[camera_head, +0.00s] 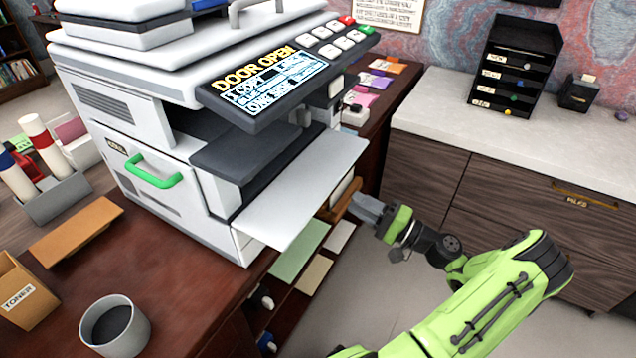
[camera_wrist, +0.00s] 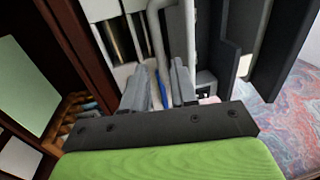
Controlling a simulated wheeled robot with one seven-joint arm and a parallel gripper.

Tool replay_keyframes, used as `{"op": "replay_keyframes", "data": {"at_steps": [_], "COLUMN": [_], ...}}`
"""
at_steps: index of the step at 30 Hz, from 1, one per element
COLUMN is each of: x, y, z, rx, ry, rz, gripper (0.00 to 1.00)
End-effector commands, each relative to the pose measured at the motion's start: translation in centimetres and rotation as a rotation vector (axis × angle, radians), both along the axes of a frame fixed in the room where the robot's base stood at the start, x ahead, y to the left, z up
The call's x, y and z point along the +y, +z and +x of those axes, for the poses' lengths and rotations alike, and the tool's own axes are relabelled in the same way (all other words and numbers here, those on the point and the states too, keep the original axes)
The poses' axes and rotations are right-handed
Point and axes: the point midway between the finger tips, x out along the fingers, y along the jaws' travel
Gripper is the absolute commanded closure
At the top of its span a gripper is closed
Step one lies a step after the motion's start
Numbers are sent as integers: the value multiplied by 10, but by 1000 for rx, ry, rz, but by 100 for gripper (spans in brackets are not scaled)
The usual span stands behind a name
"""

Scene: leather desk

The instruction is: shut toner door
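The white copier (camera_head: 150,110) stands on the desk with DOOR OPEN on its display (camera_head: 275,85). A white panel (camera_head: 305,185), which looks like the open toner door, sticks out from its front over the desk edge. A green handle (camera_head: 153,176) is on the copier's left face. My gripper (camera_head: 366,208) is just right of the panel's outer edge and looks a little lower; I cannot tell if it touches. In the wrist view, the two grey fingers (camera_wrist: 162,88) stand apart, with pale and blue parts visible beyond the gap. I see nothing held.
A brown box marked TONER (camera_head: 28,292) and a grey cup (camera_head: 114,326) stand on the desk (camera_head: 180,275) at the lower left. A pale counter (camera_head: 450,105) carries a black tray rack (camera_head: 514,65) at the right. Open floor lies under my arm.

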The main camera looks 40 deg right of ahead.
Motion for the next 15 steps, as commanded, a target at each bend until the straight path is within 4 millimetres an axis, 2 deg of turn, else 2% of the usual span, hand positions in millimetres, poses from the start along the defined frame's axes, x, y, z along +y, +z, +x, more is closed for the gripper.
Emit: {"op": "replay_keyframes", "data": {"at_steps": [3,9,15], "x": [12,28,36], "y": [4,13,18], "z": [29,74,98], "rx": [0,0,3], "ry": [6,6,3], "rz": [-1,-3,-2], "gripper": [73,73,73]}}
